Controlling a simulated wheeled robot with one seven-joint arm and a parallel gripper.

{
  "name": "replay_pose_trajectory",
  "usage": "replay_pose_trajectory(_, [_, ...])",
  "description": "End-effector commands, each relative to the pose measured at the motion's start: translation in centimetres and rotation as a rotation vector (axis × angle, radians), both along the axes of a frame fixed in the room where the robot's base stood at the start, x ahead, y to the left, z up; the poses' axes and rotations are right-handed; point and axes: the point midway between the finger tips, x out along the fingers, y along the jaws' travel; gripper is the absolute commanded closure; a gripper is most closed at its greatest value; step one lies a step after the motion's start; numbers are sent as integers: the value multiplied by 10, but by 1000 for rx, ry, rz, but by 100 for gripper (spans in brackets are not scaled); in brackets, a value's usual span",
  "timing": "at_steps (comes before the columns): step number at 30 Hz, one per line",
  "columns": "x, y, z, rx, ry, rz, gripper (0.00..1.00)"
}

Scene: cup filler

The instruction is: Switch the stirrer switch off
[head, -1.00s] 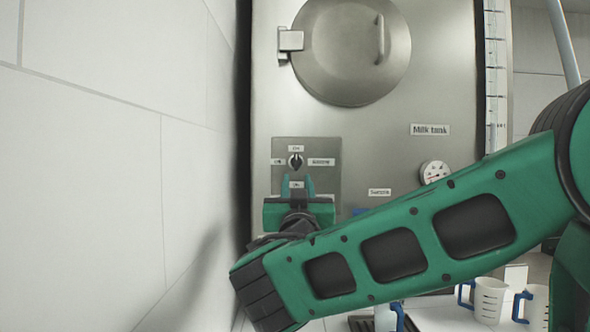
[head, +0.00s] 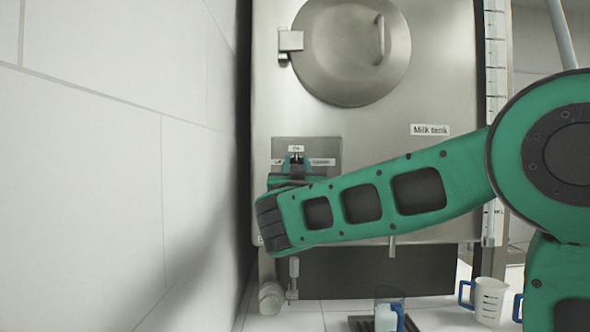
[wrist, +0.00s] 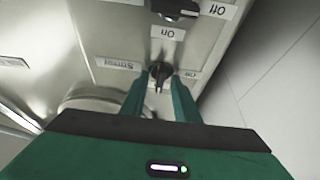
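The stirrer switch (wrist: 160,75) is a small black knob on the grey panel (head: 329,147). In the wrist view, which is upside down, the label "Stirrer" (wrist: 118,64) is on one side and "Off" on the other. Its white mark appears to point to the picture's bottom, the "On" side in the head view. My gripper (wrist: 159,84) is open, with green fingertips on either side of the knob. Contact cannot be told. In the head view my gripper (head: 296,162) covers most of the knob.
A second black knob (wrist: 175,9) sits close below the stirrer switch, lying sideways with its own "Off" label. The milk tank (head: 450,95) has a round lid (head: 345,50). A white wall (head: 120,150) is close on the left. Measuring cups (head: 487,300) stand below right.

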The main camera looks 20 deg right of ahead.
Motion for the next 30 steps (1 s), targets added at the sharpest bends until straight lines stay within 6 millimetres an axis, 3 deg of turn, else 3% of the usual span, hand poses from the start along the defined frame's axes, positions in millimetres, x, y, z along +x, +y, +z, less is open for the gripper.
replay_pose_trajectory(5, [0, 0, 0, 0, 0, 0, 74])
replay_pose_trajectory(8, [0, 0, 0, 0, 1, 0, 98])
replay_pose_trajectory(9, [0, 0, 0, 0, 1, 0, 100])
replay_pose_trajectory(20, [0, -1, 0, -32, 9, -2, 100])
replay_pose_trajectory(30, [-1, -3, 0, -233, 68, -2, 100])
